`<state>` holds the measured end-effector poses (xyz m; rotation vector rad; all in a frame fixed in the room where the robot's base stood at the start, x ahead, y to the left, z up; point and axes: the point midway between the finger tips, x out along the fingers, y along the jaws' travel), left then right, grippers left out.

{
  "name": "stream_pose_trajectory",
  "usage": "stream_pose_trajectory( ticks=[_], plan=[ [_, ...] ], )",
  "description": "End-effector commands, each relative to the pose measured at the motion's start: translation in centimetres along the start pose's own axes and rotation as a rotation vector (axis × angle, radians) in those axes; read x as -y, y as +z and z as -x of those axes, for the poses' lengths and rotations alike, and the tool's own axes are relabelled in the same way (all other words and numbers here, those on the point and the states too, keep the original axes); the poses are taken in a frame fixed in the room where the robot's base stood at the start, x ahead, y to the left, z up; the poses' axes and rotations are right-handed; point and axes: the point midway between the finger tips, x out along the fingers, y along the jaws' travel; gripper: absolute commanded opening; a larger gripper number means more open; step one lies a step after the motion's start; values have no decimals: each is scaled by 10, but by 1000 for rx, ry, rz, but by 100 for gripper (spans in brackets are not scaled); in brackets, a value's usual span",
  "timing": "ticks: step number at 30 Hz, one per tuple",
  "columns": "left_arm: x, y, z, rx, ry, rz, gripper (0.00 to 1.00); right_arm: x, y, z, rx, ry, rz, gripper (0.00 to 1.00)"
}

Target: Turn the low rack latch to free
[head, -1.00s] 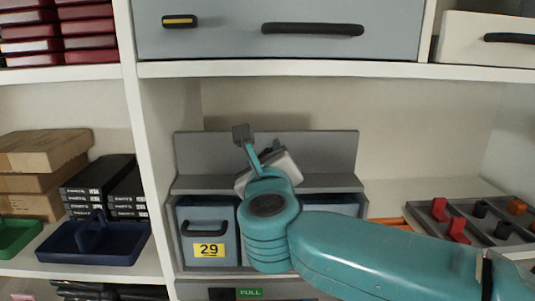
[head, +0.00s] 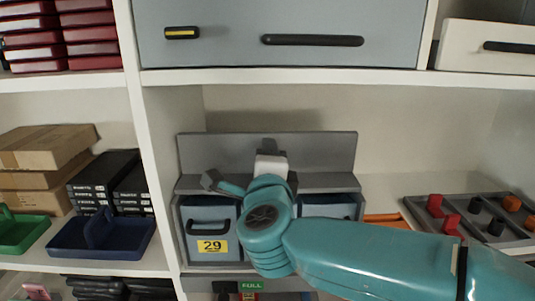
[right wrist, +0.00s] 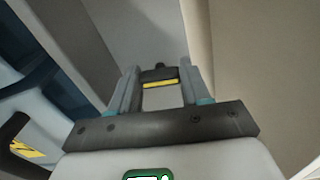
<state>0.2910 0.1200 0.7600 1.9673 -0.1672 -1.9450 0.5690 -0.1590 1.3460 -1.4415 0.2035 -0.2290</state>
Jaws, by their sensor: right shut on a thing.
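My right gripper (head: 268,153) is at the grey back panel of the low rack (head: 322,147), above its bins. In the right wrist view its two fingers (right wrist: 160,86) are shut on a black latch with a yellow stripe (right wrist: 159,83). The stripe runs across from finger to finger. In the head view the latch is mostly hidden by my gripper and wrist, so I cannot read its angle there. My left gripper is not in view.
Another yellow-striped latch (head: 182,33) is on the drawer above. A blue tray (head: 70,237) is at left; a tray of red, black and orange pieces (head: 428,221) is at right.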

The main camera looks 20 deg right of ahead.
Motion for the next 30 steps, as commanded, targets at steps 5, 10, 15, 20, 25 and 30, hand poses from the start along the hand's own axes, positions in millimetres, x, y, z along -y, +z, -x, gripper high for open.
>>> stream_pose_trajectory(
  ticks=[5,10,15,20,25,30],
  plan=[
    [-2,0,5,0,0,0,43,1,1,0,3,0,77,16],
    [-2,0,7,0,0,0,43,0,1,0,3,-1,119,16],
    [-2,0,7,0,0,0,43,-1,1,0,3,0,135,16],
    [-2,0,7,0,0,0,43,-1,1,0,3,0,138,16],
    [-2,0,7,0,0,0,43,-1,1,0,3,1,138,16],
    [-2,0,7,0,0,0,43,-1,1,0,3,1,136,72]
  ],
)
